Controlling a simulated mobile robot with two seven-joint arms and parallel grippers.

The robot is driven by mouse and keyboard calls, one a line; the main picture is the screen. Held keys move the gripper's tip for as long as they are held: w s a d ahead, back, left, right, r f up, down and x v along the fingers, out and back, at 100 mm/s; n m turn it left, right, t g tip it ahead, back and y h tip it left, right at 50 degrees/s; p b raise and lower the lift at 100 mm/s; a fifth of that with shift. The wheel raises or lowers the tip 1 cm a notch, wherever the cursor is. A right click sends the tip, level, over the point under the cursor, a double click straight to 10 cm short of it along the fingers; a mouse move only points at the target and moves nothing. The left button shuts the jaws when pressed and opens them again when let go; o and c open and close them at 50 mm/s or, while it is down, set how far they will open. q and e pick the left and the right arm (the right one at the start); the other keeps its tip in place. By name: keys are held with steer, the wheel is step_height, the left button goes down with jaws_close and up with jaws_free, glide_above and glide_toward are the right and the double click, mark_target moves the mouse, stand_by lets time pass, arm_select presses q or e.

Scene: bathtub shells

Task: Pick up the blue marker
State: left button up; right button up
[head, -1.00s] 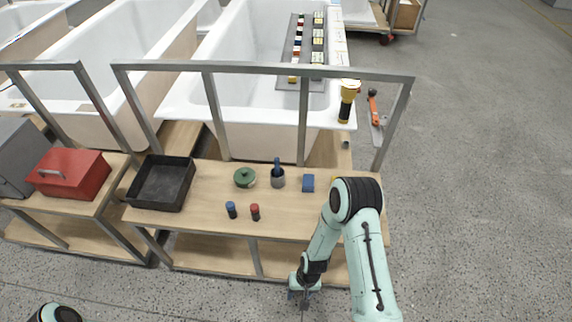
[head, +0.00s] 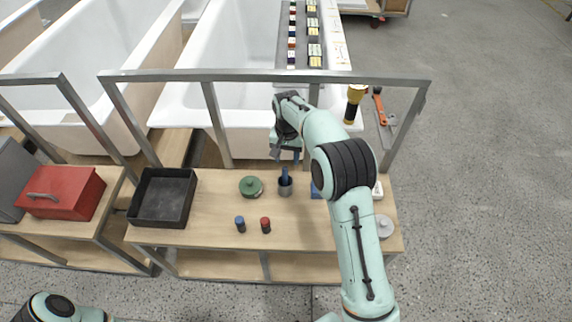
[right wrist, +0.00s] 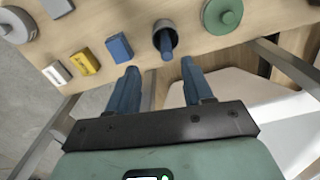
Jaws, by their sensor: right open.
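The blue marker (head: 285,174) stands upright in a small grey cup (head: 285,188) on the wooden bench. In the right wrist view the marker (right wrist: 166,50) pokes out of the cup (right wrist: 158,29) beyond the fingertips, between them in the picture. My right gripper (head: 286,153) is above the back edge of the bench, just behind the cup; its blue fingers (right wrist: 158,66) are apart with nothing between them. My left gripper is not in view; only part of my left arm shows at the lower left.
A green lidded pot (head: 251,187), blue-topped (head: 240,224) and red-topped (head: 265,225) cylinders, and a black tray (head: 163,197) are on the bench. A blue box (right wrist: 119,47) lies beside the cup. A metal rail (head: 260,76) crosses above the bench's back.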

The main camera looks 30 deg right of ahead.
mark_target(285, 175)
steer(key=shift+w+d+r, duration=0.2)
steer(key=shift+w+r, duration=0.05)
steer(key=shift+w, duration=0.1)
steer(key=shift+w+f, duration=0.1)
steer(key=shift+f, duration=0.15)
steer(key=f, duration=1.2)
steer(key=shift+w+a+f, duration=0.2)
steer(key=shift+w, duration=0.15)
jaws_close()
